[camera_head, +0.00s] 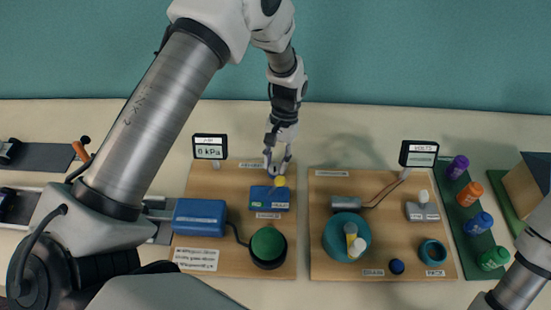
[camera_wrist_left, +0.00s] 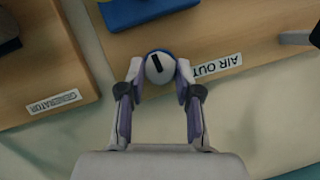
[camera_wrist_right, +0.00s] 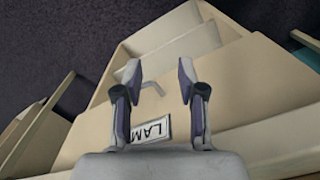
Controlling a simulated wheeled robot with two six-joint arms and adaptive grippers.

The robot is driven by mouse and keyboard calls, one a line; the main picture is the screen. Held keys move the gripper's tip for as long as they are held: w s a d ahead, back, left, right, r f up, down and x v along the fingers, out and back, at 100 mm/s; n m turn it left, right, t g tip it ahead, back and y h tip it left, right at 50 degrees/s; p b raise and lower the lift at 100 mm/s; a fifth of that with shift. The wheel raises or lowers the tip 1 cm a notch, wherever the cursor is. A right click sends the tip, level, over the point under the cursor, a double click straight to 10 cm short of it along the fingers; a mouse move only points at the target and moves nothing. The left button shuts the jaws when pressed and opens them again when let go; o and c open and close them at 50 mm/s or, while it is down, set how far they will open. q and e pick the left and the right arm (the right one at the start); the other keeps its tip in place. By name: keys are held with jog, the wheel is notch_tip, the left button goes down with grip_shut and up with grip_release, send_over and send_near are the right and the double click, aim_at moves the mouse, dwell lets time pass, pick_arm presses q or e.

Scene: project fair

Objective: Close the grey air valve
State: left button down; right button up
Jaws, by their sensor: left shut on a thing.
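The grey air valve is a round pale grey knob (camera_wrist_left: 160,72) with a black mark on its top, seen in the left wrist view beside the AIR OUT label (camera_wrist_left: 217,66). My left gripper (camera_head: 276,168) reaches down from above to the back edge of the left board, and its two fingers press on opposite sides of the knob. In the head view the gripper hides the knob. My right gripper (camera_wrist_right: 160,74) is open and empty, over a beige box (camera_wrist_right: 200,60) in the right wrist view.
The left wooden board (camera_head: 228,235) carries a pressure display (camera_head: 210,147), a blue block (camera_head: 268,198), a blue box (camera_head: 199,217) and a green round part (camera_head: 268,243). The right board (camera_head: 330,268) holds a teal ring (camera_head: 332,240) and a VOLTS display (camera_head: 419,154). Several coloured bottles stand farther right.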

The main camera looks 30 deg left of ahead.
pick_arm(q)
jog(key=shift+f+m, duration=0.1)
jog(key=shift+m, duration=0.3)
jog(key=c, duration=0.8)
grip_release()
jog(key=v, duration=1.2)
jog(key=shift+d, duration=0.15)
